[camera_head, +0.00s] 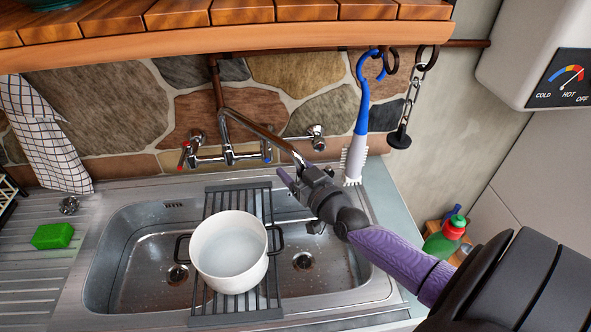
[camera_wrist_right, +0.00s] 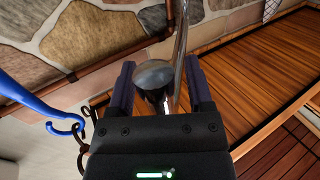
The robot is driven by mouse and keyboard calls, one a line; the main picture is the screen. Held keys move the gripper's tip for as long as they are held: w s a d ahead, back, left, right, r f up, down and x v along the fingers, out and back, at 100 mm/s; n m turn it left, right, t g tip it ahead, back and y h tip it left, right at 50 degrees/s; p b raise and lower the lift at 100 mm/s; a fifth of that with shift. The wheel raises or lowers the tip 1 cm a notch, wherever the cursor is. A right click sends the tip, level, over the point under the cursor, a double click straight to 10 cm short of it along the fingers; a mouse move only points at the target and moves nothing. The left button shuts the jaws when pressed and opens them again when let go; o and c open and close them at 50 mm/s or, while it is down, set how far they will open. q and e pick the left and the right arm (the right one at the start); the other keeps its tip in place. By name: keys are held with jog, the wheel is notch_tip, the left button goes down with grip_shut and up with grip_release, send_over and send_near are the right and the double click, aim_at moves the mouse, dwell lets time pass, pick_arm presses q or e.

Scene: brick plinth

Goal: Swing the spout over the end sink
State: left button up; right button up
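The chrome spout (camera_head: 258,130) rises from the wall tap (camera_head: 228,155) and slants down to the right. Its tip is at the right gripper, above the back of the right basin (camera_head: 330,262). The left basin (camera_head: 128,262) has no spout over it. My right gripper (camera_head: 292,176) reaches in from the right. In the right wrist view the round spout end (camera_wrist_right: 154,76) lies between its two purple fingers, which are spread apart; firm contact is not visible. The gripper partly hides the spout tip in the head view. My left gripper is not in view.
A white pot (camera_head: 229,250) stands on a dark rack (camera_head: 235,318) across the middle of the sink. A blue-handled brush (camera_head: 362,110) and a plug on a chain (camera_head: 399,138) hang just right of the spout. A wooden shelf (camera_head: 240,37) overhangs the tap.

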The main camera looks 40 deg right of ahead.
jog(key=s, duration=1)
jog(key=shift+a+p, duration=0.25)
jog(key=shift+p, duration=0.1)
